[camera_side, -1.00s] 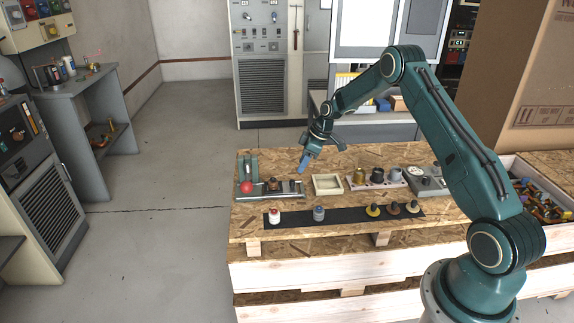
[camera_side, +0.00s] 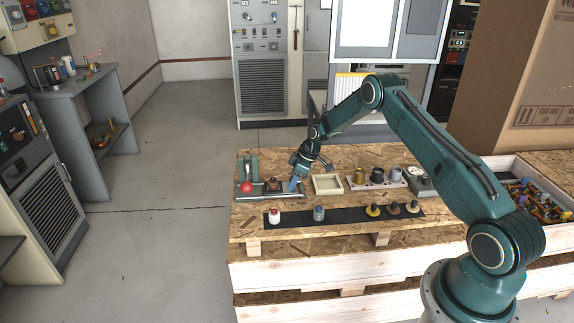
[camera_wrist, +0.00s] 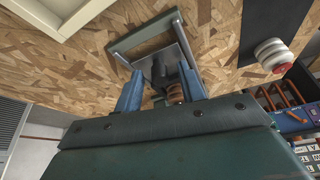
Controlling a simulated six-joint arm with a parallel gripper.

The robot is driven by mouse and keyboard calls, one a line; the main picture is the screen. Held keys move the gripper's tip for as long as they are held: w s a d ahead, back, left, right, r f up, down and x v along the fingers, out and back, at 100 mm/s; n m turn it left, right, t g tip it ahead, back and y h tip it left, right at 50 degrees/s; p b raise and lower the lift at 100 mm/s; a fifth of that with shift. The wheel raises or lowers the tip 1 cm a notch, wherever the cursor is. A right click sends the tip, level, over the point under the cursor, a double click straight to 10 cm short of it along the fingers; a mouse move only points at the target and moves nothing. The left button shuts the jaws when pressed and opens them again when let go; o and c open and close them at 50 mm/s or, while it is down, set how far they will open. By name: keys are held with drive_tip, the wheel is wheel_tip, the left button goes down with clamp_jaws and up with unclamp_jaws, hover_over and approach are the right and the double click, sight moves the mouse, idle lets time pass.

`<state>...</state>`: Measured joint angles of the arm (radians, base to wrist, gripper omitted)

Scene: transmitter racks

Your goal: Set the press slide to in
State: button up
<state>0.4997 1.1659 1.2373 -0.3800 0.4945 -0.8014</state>
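The press slide looks to be the grey railed fixture (camera_side: 287,195) at the left end of the bench, with a red ball knob (camera_side: 246,187) at its left and a brownish part (camera_side: 271,184) on it. My gripper (camera_side: 293,186) points down at its right end. In the wrist view, my gripper's blue fingers (camera_wrist: 162,88) stand apart, open, with a dark block (camera_wrist: 163,72) and a brown ringed part (camera_wrist: 175,93) seen between them. A grey frame (camera_wrist: 147,38) shows beyond. Whether the fingers touch anything is unclear.
A cream tray (camera_side: 315,188) is just right of the fixture. A dark strip (camera_side: 345,213) with several knobs runs along the front, including a white-and-red one (camera_side: 274,217). More knobs and a dial box (camera_side: 421,180) stand to the right.

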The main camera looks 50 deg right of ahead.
sight(268, 189)
drive_tip(key=shift+c, duration=0.2)
clamp_jaws()
drive_tip(key=w+a, duration=0.6)
drive_tip(key=shift+w+a, duration=0.2)
drive_tip(key=shift+o, duration=0.2)
unclamp_jaws()
